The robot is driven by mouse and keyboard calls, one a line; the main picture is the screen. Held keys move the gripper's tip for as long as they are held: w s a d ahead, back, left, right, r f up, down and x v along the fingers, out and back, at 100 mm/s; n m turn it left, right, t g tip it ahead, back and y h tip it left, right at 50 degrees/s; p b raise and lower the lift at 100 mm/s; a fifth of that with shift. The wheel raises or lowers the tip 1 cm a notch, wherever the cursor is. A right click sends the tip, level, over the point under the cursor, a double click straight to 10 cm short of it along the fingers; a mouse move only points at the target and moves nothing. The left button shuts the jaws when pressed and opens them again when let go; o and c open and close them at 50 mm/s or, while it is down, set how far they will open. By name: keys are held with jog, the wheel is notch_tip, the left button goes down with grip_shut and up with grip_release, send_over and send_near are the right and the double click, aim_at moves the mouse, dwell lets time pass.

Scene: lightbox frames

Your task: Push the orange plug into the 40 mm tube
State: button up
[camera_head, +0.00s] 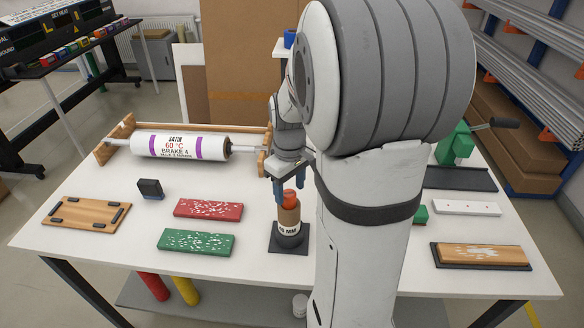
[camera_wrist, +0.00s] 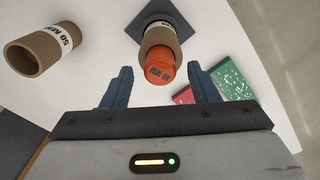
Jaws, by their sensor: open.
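The orange plug (camera_head: 290,196) sits at the top end of a brown cardboard tube (camera_head: 289,215), and part of it sticks out. The tube stands upright on a dark square base (camera_head: 288,241); its white label is partly readable. In the wrist view the plug (camera_wrist: 159,67) reads "40 MM" and covers part of the tube's mouth; how deep it sits cannot be told. My gripper (camera_head: 289,186) is above the plug, blue fingers pointing down. In the wrist view the open gripper (camera_wrist: 161,85) has one finger on each side of the plug, with visible gaps.
Another brown tube (camera_wrist: 38,50), labelled 50 MM, is at the wrist view's left. A red board (camera_head: 208,209) and a green board (camera_head: 197,240) lie left of the base. A white-and-purple roller (camera_head: 180,147) lies behind. My arm hides the table's right middle.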

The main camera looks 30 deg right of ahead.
aim_at(290, 194)
notch_tip(290, 194, up, 9)
jog(key=s+a+f+m+t, duration=0.2)
jog(key=s+a+m+t, duration=0.1)
jog(key=s+a, duration=0.8)
jog(key=shift+s+a+m, duration=0.3)
jog(key=shift+s, duration=0.45)
